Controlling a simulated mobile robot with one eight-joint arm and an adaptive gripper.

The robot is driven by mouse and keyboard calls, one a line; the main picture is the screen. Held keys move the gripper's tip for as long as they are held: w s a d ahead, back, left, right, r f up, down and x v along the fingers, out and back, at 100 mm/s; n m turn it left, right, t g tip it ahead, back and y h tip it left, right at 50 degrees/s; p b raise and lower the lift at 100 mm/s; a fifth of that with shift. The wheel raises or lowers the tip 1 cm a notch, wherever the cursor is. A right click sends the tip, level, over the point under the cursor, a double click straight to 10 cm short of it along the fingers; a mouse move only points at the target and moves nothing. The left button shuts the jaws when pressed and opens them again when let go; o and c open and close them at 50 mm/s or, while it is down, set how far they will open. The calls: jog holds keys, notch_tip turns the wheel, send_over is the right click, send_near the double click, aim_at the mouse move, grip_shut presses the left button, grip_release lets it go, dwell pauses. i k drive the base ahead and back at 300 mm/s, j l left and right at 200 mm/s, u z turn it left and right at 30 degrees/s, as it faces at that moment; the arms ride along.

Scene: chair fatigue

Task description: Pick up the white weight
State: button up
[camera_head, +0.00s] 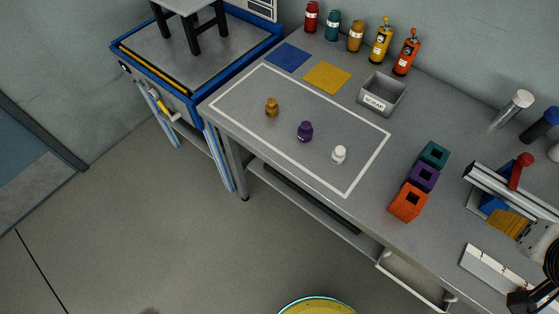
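The white weight (339,154) stands upright on the grey workbench (300,119), inside a white outlined rectangle near its right end. A purple weight (305,131) and a brown-gold weight (272,107) stand to its left in the same rectangle, apart from it. Part of a dark device, which may be my gripper, shows at the lower right edge, far from the white weight. It is cut off by the frame, and I cannot make out its fingers or whether it holds anything.
Teal, purple and orange hollow blocks (407,202) stand right of the rectangle. A grey labelled bin (382,94), blue and yellow squares (327,76) and several bottles (380,42) are behind. A blue-framed stand (195,55) adjoins at left. Open floor (200,240) lies in front.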

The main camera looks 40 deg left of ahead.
aim_at(338, 155)
jog(key=u, duration=1.3)
jog(key=k+j, duration=0.1)
jog(key=k, duration=0.65)
